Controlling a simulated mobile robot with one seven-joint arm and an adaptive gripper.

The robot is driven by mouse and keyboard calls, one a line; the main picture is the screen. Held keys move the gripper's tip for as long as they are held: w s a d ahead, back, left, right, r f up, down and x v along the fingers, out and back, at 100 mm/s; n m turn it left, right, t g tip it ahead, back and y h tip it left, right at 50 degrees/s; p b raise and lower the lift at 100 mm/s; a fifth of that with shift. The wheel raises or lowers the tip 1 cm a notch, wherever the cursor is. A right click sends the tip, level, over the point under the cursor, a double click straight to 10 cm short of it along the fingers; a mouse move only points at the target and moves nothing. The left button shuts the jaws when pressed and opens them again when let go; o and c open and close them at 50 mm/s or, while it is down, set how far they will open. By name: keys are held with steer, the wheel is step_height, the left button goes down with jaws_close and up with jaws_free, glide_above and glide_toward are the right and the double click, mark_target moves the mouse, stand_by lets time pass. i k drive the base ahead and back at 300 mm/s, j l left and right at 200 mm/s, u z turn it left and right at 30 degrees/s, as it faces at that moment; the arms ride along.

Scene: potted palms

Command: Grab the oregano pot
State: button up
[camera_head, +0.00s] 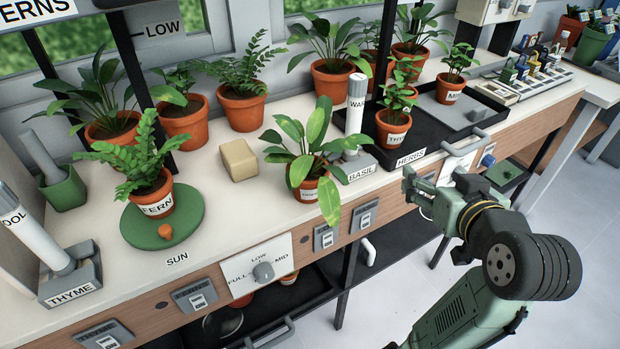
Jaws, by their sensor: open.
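No label that I can read says oregano. A black tray (425,140) marked HERBS holds a small herb pot (392,135) with a label starting "TH". A second herb pot (449,94), whose label seems to start "MI", stands behind it to the right. More herb leaves (406,68) show behind the front pot; their pot is largely hidden. A broad-leaved plant in a terracotta pot (309,191) stands at the bench front, its label too small to read. My gripper (411,192) is open and empty, in front of the bench edge, below and right of the HERBS sign.
A fern pot (157,203) stands on a green disc (190,224). A beige block (239,160) lies mid-bench. A white cylinder (355,105) stands in a BASIL-marked holder beside the tray. Several large potted plants line the back. Open floor lies right of my arm.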

mark_target(307, 176)
steer(key=k+j+u, duration=0.1)
steer(key=u, duration=0.3)
steer(key=j+u, duration=0.45)
steer(key=k+l, duration=0.05)
steer(key=l, duration=0.05)
